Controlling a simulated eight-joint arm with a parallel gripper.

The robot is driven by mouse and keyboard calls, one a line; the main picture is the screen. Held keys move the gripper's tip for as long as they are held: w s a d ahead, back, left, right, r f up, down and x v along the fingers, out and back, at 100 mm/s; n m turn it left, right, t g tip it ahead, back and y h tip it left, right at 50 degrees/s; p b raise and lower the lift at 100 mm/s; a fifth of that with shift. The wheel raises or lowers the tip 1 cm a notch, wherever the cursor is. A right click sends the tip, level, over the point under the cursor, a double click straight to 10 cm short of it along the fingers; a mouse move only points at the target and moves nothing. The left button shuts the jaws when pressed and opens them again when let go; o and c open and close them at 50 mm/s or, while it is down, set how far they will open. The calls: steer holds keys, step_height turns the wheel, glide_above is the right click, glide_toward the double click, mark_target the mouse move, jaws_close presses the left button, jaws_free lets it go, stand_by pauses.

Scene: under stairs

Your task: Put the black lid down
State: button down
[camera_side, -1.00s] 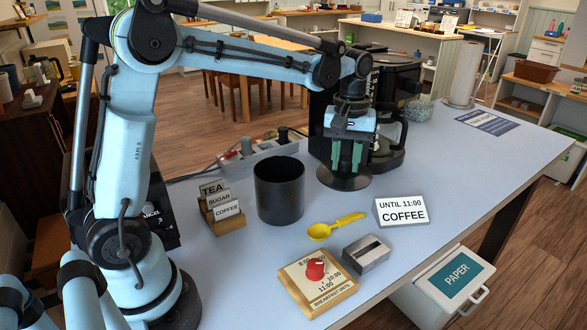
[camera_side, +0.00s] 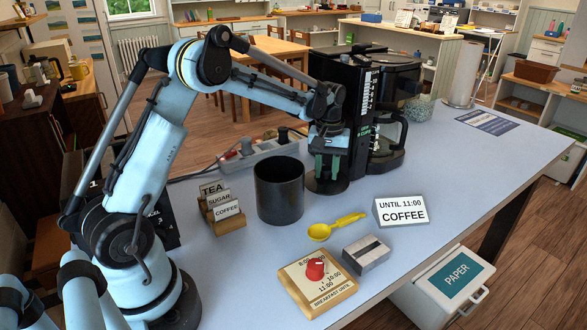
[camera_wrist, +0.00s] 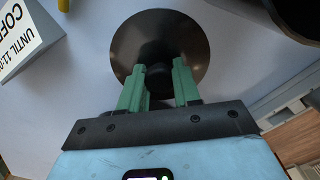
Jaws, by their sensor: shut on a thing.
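The black lid (camera_side: 326,186) is a round dark disc, close over or on the blue-grey table between the black canister and the coffee maker. I cannot tell whether it touches the table. In the wrist view the lid (camera_wrist: 155,38) shows from above, with a dark knob (camera_wrist: 158,82) at its near side. My gripper (camera_side: 328,166) points down over the lid. Its green fingers, also in the wrist view (camera_wrist: 158,88), are shut on the knob. The fingers hide part of the knob and of the lid.
The open black canister (camera_side: 279,200) stands left of the lid. The coffee maker (camera_side: 385,110) stands close on the right. A yellow scoop (camera_side: 335,228), a coffee sign (camera_side: 402,212) and a grey block (camera_side: 366,254) lie nearer. A power strip (camera_side: 255,152) is behind.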

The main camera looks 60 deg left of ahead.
steer(key=shift+f, duration=1.3)
steer(key=shift+f, duration=0.15)
steer(key=c, duration=0.8)
jaws_free()
